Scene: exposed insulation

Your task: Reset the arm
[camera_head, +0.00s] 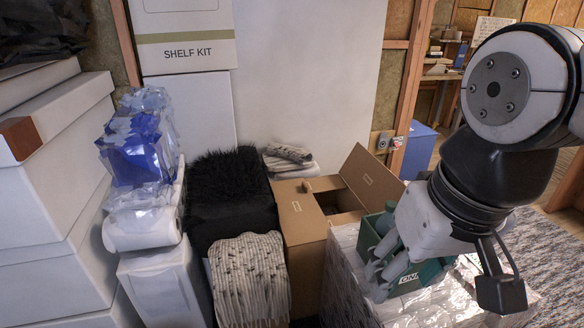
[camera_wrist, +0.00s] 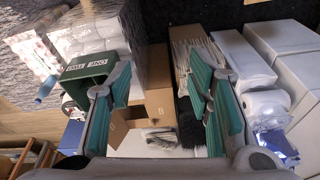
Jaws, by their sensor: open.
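My gripper (camera_head: 384,252) hangs from my arm on the right of the head view, above and close to a green box (camera_head: 425,276). Its fingers show in the wrist view (camera_wrist: 163,95), spread wide with green pads and nothing between them. The green box also shows in the wrist view (camera_wrist: 86,88), partly behind the left finger. Whether the gripper touches the box, I cannot tell.
The green box rests on a plastic-wrapped stack (camera_head: 345,290). An open cardboard box (camera_head: 305,235), a black furry box (camera_head: 225,190) and a striped cloth (camera_head: 248,275) stand beside it. White boxes (camera_head: 50,215) fill the left. Patterned carpet (camera_head: 550,250) lies at right.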

